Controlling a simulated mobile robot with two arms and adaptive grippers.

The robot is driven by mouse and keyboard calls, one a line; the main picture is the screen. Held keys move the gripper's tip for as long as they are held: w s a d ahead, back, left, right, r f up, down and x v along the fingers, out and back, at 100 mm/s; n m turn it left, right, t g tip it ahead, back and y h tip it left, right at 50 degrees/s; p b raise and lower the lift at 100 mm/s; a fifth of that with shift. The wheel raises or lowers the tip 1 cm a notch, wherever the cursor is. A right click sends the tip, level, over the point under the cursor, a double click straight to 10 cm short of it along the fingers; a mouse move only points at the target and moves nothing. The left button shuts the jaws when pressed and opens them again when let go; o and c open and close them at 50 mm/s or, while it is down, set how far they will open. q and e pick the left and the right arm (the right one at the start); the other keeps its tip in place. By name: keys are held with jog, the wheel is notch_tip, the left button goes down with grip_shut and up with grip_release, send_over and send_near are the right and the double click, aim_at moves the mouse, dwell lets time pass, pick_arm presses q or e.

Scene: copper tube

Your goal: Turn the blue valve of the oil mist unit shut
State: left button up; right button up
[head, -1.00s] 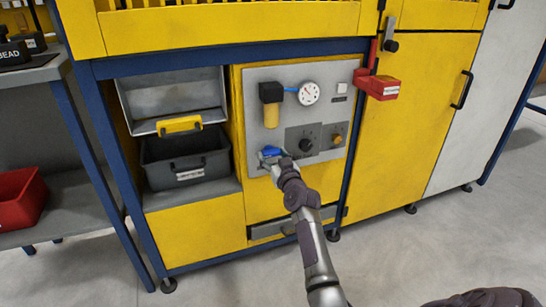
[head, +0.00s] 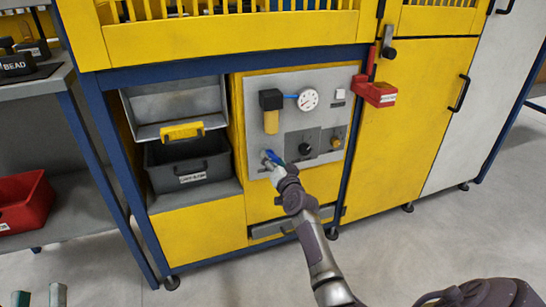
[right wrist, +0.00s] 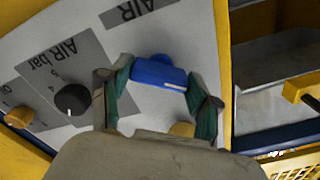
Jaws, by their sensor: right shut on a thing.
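The blue valve (head: 273,156) sits at the lower left of the grey oil mist panel (head: 291,76). Its handle slopes down to the right in the head view. In the right wrist view, the blue handle (right wrist: 160,74) lies between the two green-padded fingers. My right gripper (head: 272,162) is shut on this handle, and its fingers hide part of it. My left gripper (head: 39,297) shows only its two fingertips at the lower left edge of the head view. They are apart with nothing between them, far from the panel.
The panel carries a gauge (head: 308,99), a filter with a yellow bowl (head: 271,121), a black knob (head: 305,149) and a brass knob (head: 336,142). A dark bin (head: 188,163) stands left of the panel. A red box (head: 380,94) juts out at the right. A red bin (head: 24,203) sits on the left shelf.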

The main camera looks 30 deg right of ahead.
jog(key=m+p, duration=0.1)
jog(key=m, duration=0.4)
jog(key=shift+m, duration=0.3)
jog(key=m, duration=0.2)
jog(key=shift+m+p, duration=0.3)
jog(key=shift+p, duration=0.1)
pick_arm(q)
notch_tip(320, 180, down, 9)
jog(key=a+g+y, duration=0.1)
jog(key=g+y, duration=0.1)
jog(key=g, duration=0.4)
jog(key=shift+w+a+f, duration=0.15)
jog(key=shift+w, duration=0.1)
pick_arm(e)
jog(key=shift+m, duration=1.2)
pick_arm(q)
jog(key=shift+f, duration=0.15)
pick_arm(e)
jog(key=shift+m, duration=0.3)
jog(key=o, duration=1.1)
jog(key=shift+o, duration=0.2)
jog(key=v, duration=1.2)
